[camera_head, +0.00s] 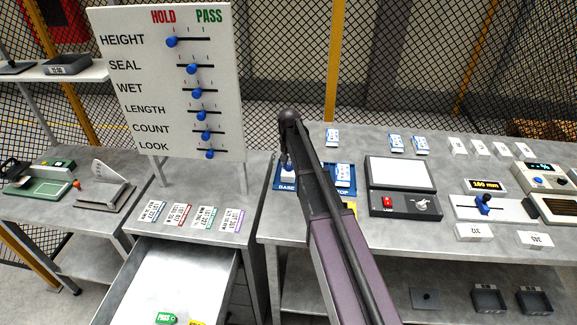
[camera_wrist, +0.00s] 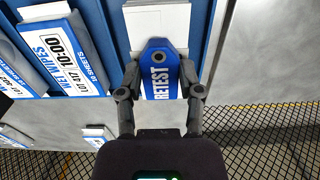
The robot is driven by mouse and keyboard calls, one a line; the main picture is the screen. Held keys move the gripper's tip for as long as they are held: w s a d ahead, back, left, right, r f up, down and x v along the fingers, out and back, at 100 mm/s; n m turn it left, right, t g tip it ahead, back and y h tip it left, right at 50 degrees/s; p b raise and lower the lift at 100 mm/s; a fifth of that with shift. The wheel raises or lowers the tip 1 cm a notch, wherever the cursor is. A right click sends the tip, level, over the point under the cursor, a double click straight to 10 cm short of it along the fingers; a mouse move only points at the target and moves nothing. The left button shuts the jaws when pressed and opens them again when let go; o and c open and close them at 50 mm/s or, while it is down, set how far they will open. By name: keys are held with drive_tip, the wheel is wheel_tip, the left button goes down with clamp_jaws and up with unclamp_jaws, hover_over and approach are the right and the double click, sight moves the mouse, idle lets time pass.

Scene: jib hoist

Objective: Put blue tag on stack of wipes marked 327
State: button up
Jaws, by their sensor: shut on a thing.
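In the wrist view, my gripper (camera_wrist: 160,88) is shut on a blue tag (camera_wrist: 160,72) with a hole at its top and the word RETEST in white. The tag is just in front of a white block (camera_wrist: 160,22); I cannot tell whether they touch. Small wipes packs (camera_head: 396,143) stand at the back of the right bench. I cannot read the number 327 anywhere.
A blue tray marked BASE and TOP (camera_head: 284,188) is partly behind my arm. Grey devices (camera_head: 402,205) stand to its right. White cards, 312 (camera_head: 474,232) and another (camera_head: 535,240), stand in front. An open drawer (camera_head: 175,275) holds a green PASS tag (camera_head: 166,318) and a yellow tag (camera_head: 197,322).

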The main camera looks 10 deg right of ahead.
sight(289, 164)
drive_tip(key=shift+f, duration=0.2)
drive_tip(key=o, duration=0.9)
drive_tip(key=shift+o, duration=0.2)
drive_tip(key=shift+r, duration=0.25)
wheel_tip(289, 164, up, 12)
drive_tip(key=p, duration=1.2)
idle(0.3)
drive_tip(key=s+n, duration=0.3)
drive_tip(key=s, duration=2.6)
drive_tip(key=shift+n, duration=0.3)
drive_tip(key=shift+s+a, duration=0.1)
